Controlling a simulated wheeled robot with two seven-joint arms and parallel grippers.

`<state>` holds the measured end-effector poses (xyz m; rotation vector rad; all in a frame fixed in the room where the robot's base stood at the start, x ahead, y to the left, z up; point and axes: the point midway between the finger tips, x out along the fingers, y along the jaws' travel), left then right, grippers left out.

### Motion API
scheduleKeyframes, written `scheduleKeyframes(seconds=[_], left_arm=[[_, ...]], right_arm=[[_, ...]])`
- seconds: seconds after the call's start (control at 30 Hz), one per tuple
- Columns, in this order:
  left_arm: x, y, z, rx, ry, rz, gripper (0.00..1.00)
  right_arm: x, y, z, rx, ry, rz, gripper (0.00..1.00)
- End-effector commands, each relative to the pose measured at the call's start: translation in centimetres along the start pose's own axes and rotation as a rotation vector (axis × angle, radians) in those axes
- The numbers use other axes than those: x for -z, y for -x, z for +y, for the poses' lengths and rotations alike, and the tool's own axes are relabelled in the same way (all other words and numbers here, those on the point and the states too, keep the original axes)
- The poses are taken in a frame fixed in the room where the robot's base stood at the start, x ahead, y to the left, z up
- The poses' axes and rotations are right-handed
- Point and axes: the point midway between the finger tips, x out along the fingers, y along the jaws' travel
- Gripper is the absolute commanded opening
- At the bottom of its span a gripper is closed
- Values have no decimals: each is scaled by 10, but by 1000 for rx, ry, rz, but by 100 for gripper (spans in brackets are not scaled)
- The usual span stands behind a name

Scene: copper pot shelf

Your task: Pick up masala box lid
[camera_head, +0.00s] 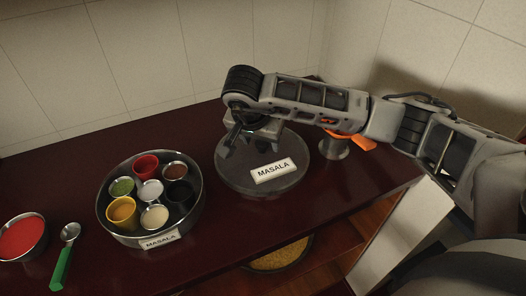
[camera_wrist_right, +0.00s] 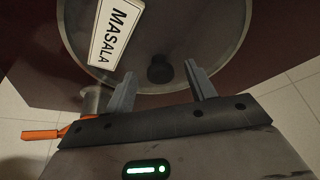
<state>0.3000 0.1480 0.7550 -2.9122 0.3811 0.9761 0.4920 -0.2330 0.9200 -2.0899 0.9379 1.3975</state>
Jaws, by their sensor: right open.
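The masala box lid (camera_head: 237,183) is a round grey disc with a white MASALA label (camera_head: 273,171), lying flat on the dark red counter. My right gripper (camera_head: 243,148) is over the lid, fingers pointing down. In the right wrist view its fingers (camera_wrist_right: 157,76) are open and apart, with the knob showing between and just beyond the tips; I cannot tell the remaining height. The masala box (camera_head: 105,222) stands open to the left, holding several spice cups. My left gripper is not in view.
An orange-handled metal thing (camera_head: 335,149) stands close behind the lid's right side, under my right arm. A red-filled bowl (camera_head: 22,238) and a green-handled spoon (camera_head: 62,265) lie at the left. An open shelf with a bowl (camera_head: 280,260) is below the counter's front edge.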

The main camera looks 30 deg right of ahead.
Motion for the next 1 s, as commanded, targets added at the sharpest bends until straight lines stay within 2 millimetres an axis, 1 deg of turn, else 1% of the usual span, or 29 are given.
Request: scheduleKeyframes(seconds=[0.2, 0.23, 0.27, 0.3, 0.37, 0.4, 0.43, 0.77, 0.87, 0.97, 1.0], left_arm=[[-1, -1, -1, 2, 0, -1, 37], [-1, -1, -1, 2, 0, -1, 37], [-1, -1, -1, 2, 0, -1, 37], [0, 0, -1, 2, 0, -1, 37], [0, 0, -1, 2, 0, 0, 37], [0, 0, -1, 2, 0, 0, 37], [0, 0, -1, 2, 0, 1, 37], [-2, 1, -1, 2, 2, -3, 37], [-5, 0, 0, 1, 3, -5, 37], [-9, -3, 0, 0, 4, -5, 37], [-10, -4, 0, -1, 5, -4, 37]], right_arm=[[0, -2, 0, 2, 1, 1, 55], [0, -2, 0, 2, 1, 0, 52], [0, -2, 0, 2, 1, 0, 44], [0, -2, 0, 1, 1, 0, 33], [0, -2, 0, 1, 1, 0, 16], [0, -2, 0, 1, 0, 0, 5], [0, -2, 0, 1, 0, 0, 0], [2, 1, -1, 3, -1, 1, 0], [4, 7, -1, 4, -1, 4, 0], [10, 19, -1, 6, -3, 6, 0], [13, 26, -2, 8, -3, 6, 0]])
